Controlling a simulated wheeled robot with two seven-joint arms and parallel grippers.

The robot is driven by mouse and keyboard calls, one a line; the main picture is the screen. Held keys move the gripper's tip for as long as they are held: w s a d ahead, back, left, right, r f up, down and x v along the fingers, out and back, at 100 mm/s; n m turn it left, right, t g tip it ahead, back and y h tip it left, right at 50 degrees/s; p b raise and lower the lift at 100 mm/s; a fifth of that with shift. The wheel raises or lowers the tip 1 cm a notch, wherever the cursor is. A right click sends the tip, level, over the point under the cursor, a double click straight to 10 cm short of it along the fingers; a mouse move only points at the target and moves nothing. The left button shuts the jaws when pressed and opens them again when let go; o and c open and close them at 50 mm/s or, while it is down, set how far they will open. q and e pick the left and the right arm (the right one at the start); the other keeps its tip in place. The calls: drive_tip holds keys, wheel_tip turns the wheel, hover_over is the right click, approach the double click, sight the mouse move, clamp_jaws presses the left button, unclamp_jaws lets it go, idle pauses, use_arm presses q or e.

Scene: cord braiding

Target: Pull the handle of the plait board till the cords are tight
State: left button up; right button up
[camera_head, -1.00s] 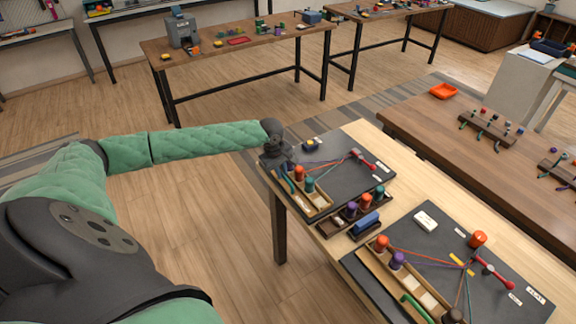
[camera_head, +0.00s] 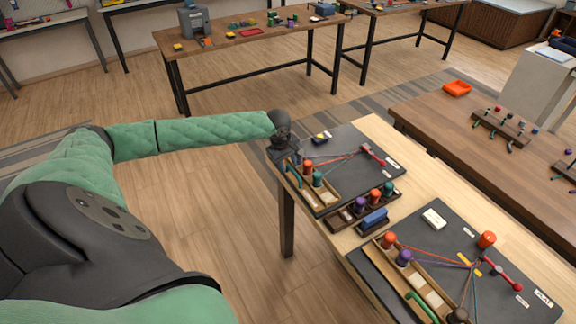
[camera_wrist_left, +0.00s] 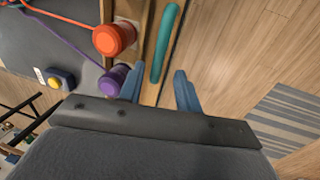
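My left gripper (camera_wrist_left: 158,78) is open, at the outer corner of the far dark board (camera_head: 335,188). In the left wrist view, a teal bar handle (camera_wrist_left: 164,45) lies ahead between the fingers, with no visible contact. An orange spool (camera_wrist_left: 113,39) and a purple spool (camera_wrist_left: 115,80) stand beside it on the wooden strip. Cords run from the spools across the far board to a red handle (camera_head: 372,153). The near dark board (camera_head: 470,225) has a similar red handle (camera_head: 497,272), green bar (camera_head: 420,308) and cords; its label seems to read PLAIT. My right gripper is not in view.
A spool rack (camera_head: 347,217) and a blue block (camera_head: 375,218) sit between the boards on the light wood table (camera_head: 410,195). A small yellow and blue item (camera_head: 321,138) lies near my left gripper. Open floor (camera_head: 215,190) lies left of the table.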

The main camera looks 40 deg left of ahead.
use_arm(q)
wheel_tip(320, 180, up, 7)
drive_tip(key=s+b, duration=0.1)
drive_tip(key=b, duration=0.1)
drive_tip(key=shift+s+a, duration=0.25)
drive_tip(key=shift+a, duration=0.1)
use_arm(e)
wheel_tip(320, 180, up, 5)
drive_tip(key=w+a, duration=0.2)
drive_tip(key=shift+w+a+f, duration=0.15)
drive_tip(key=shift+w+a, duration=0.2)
use_arm(q)
drive_tip(key=shift+f, duration=0.1)
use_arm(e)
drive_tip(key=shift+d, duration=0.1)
